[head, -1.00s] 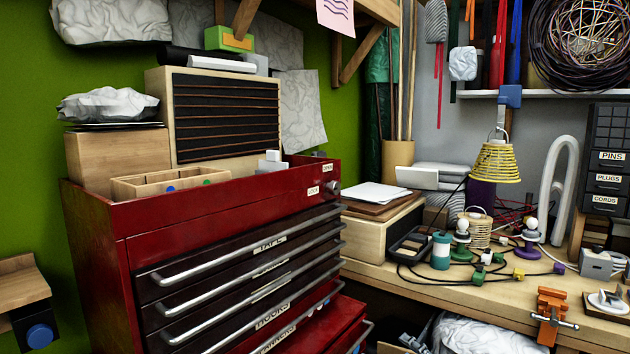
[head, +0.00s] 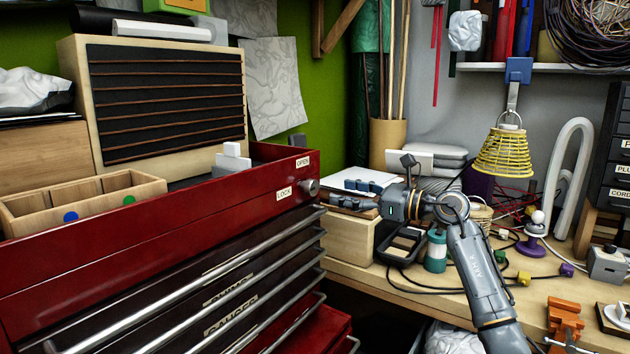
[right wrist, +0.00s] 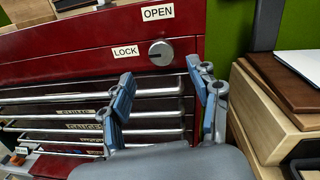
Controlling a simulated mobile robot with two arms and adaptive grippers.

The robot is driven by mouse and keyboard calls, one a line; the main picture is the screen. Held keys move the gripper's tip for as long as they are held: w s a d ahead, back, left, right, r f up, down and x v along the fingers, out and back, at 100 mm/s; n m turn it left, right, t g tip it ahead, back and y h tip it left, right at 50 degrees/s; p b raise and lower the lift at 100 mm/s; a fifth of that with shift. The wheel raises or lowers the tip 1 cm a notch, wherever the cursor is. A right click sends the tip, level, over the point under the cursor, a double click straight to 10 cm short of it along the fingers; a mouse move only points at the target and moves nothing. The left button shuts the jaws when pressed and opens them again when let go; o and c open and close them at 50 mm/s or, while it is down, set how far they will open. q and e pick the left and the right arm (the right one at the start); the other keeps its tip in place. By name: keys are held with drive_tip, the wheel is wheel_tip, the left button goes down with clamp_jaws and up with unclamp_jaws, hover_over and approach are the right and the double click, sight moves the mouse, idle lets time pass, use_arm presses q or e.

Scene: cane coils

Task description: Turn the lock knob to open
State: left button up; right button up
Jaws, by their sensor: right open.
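The lock knob (head: 312,187) is a small round grey knob on the upper right of the red tool chest (head: 215,215). In the right wrist view the knob (right wrist: 161,53) sits right of the LOCK label (right wrist: 125,51) and below the OPEN label (right wrist: 158,13). My right gripper (head: 350,195) is open and empty, to the right of the knob and apart from it. In the right wrist view its two blue-padded fingers (right wrist: 160,84) are spread, with the knob beyond and above the gap between them. My left gripper is not in view.
Below the knob are dark drawers with long metal handles (head: 262,260). A wooden box (head: 350,235) with boards on top stands right of the chest, close to my right gripper.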

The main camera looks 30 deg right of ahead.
sight(315, 188)
drive_tip(key=p+x, duration=0.2)
drive_tip(key=x, duration=0.4)
drive_tip(key=shift+w+r, duration=0.1)
drive_tip(key=shift+w, duration=0.3)
drive_tip(key=shift+x, duration=0.8)
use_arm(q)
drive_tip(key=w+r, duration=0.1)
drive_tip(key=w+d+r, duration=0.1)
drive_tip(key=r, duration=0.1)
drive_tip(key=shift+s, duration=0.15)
use_arm(e)
drive_tip(key=shift+s, duration=0.1)
drive_tip(key=shift+c, duration=0.3)
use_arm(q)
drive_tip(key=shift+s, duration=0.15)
use_arm(e)
drive_tip(key=c, duration=1.1)
